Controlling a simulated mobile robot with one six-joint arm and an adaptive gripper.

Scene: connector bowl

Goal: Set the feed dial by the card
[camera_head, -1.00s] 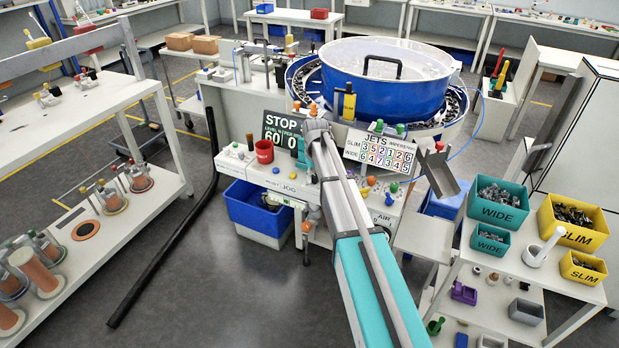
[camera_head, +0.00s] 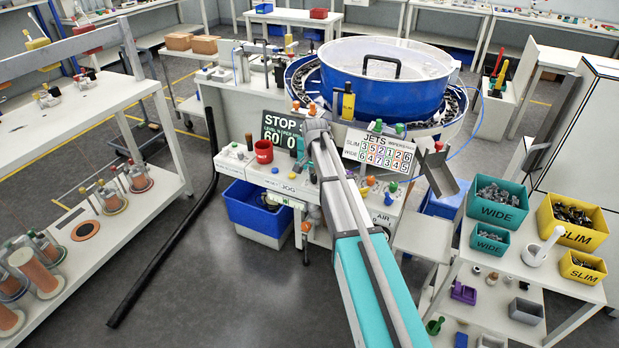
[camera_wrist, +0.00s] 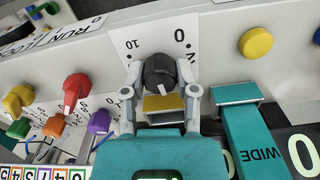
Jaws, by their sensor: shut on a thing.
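In the wrist view my gripper (camera_wrist: 160,92) is shut on a dark round dial knob (camera_wrist: 160,68), one finger on each side. The knob has a white pointer mark, and its white scale plate (camera_wrist: 138,38) shows 0 and 10. Whether this is the feed dial I cannot read. The JETS card (camera_head: 378,154), with SLIM and WIDE rows of coloured numbers, stands on the machine right of my wrist. Part of a numbered card (camera_wrist: 45,173) shows at the lower left of the wrist view. In the head view my arm hides the knob and fingertips.
Red (camera_wrist: 75,92), yellow (camera_wrist: 18,99) and purple (camera_wrist: 99,122) knobs lie left of my gripper. A teal WIDE part (camera_wrist: 250,125) and yellow button (camera_wrist: 256,43) are at right. The black display (camera_head: 281,131) reads STOP, 60 and 0. The blue bowl (camera_head: 375,95) stands behind.

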